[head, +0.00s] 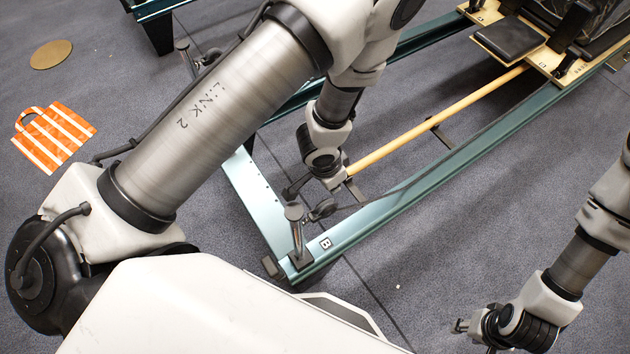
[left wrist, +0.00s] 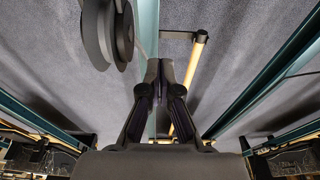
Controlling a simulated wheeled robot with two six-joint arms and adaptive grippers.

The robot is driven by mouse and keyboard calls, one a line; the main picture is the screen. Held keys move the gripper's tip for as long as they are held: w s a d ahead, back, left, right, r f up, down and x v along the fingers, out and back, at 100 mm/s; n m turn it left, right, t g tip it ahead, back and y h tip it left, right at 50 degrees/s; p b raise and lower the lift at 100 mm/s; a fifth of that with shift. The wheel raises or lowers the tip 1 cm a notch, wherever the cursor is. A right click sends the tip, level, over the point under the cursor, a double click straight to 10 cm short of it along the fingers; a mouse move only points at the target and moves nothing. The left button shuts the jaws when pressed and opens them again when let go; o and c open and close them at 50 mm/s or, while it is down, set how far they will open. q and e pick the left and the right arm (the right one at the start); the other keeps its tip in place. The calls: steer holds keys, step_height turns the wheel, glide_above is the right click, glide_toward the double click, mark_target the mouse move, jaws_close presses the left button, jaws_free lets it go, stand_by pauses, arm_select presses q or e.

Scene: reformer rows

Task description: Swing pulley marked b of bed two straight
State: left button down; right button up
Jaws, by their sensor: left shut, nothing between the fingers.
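The pulley (head: 322,208) is a dark double disc on a post (head: 296,232) at the near corner of the teal bed frame, beside a plate marked B (head: 325,243). It juts from the post toward the frame's inside. In the left wrist view a dark round pulley (left wrist: 107,30) shows at the upper left, beside the fingers. My left gripper (head: 291,190) is just above and left of the pulley, apart from it as far as I can tell. Its fingers (left wrist: 160,72) are together and empty. My right gripper (head: 461,326) hangs over bare floor at the lower right; its fingers are too small to judge.
A wooden bar (head: 440,118) runs along the bed toward the carriage (head: 545,55). A side rail (head: 450,170) lies right of it. Another post (head: 186,55) stands behind my left arm. An orange striped bag (head: 54,137) and brass disc (head: 51,54) lie on the floor.

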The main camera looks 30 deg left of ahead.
arm_select(q)
step_height(320, 180, up, 10)
steer(key=a+p, duration=0.1)
steer(key=p, duration=0.9)
steer(key=shift+w, duration=0.15)
steer(key=shift+a, duration=0.1)
